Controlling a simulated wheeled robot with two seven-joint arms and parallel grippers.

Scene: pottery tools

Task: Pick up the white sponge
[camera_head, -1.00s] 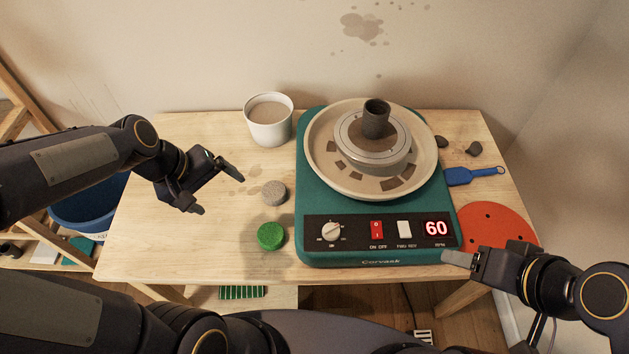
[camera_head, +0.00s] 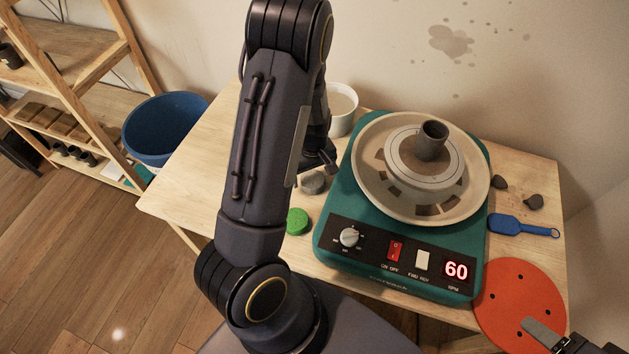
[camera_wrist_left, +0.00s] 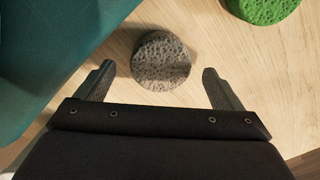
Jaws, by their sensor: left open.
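The sponge, a round, pitted, pale grey disc (camera_head: 313,182), lies flat on the wooden table, left of the teal pottery wheel. It also shows in the left wrist view (camera_wrist_left: 160,60), lying between and just ahead of the fingertips, with clear gaps on both sides. My left gripper (camera_wrist_left: 158,73) is open and empty. In the head view my left arm hides most of that gripper (camera_head: 327,163), which is close to the sponge. My right gripper (camera_head: 545,337) is partly cut off at the bottom right, with one finger showing over the red disc.
A green sponge (camera_head: 298,221) lies near the grey one. The pottery wheel (camera_head: 335,215) stands close on the right. A white cup (camera_head: 342,108) stands behind. A blue tool (camera_head: 520,226) and red disc (camera_head: 500,290) are at the right. The table's left part is clear.

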